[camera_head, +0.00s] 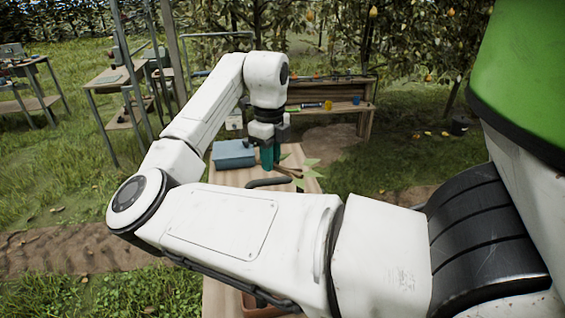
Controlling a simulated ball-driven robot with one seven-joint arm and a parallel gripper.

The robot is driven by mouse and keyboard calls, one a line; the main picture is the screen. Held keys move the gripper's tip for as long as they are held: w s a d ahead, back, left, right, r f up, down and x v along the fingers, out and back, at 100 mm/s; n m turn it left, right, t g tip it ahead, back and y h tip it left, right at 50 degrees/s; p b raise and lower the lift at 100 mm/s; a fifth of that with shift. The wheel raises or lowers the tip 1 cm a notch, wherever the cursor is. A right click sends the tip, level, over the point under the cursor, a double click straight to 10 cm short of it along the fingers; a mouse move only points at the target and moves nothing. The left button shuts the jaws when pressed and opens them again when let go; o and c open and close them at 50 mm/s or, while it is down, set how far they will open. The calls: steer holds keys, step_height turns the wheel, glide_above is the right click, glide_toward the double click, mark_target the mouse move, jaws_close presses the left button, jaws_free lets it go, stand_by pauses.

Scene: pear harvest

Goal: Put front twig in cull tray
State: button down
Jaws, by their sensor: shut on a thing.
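My gripper (268,168) points down over the wooden table, its teal fingers shut on a brown twig (288,172). The twig sticks out to the right of the fingers, with green leaves (311,168) near its end. Whether the twig still touches the table is too small to tell. A blue-grey box-like tray (233,151) sits just left of the gripper at the table's far left; I cannot tell for sure that it is the cull tray, and its inside is not visible.
My own arm hides most of the wooden table (226,178). A dark handle-like bar shows below the gripper. A reddish container (262,309) shows partly at the bottom. A wooden bench (345,101) with small items stands behind. Grass lies open on the right.

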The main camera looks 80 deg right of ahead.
steer(key=s+a+m, duration=0.4)
steer(key=m, duration=0.1)
steer(key=shift+a+p, duration=0.4)
steer(key=shift+a+f, duration=0.1)
steer(key=shift+f, duration=0.05)
step_height(320, 180, down, 6)
steer(key=b, duration=0.5)
steer(key=shift+r, duration=0.2)
steer(key=c, duration=1)
jaws_free()
steer(key=shift+o, duration=0.2)
step_height(320, 180, up, 11)
glide_above(283, 173)
steer(key=a, duration=0.2)
steer(key=shift+s+a+f+b, duration=0.1)
steer(key=shift+s+a+b, duration=0.1)
steer(key=shift+b, duration=0.1)
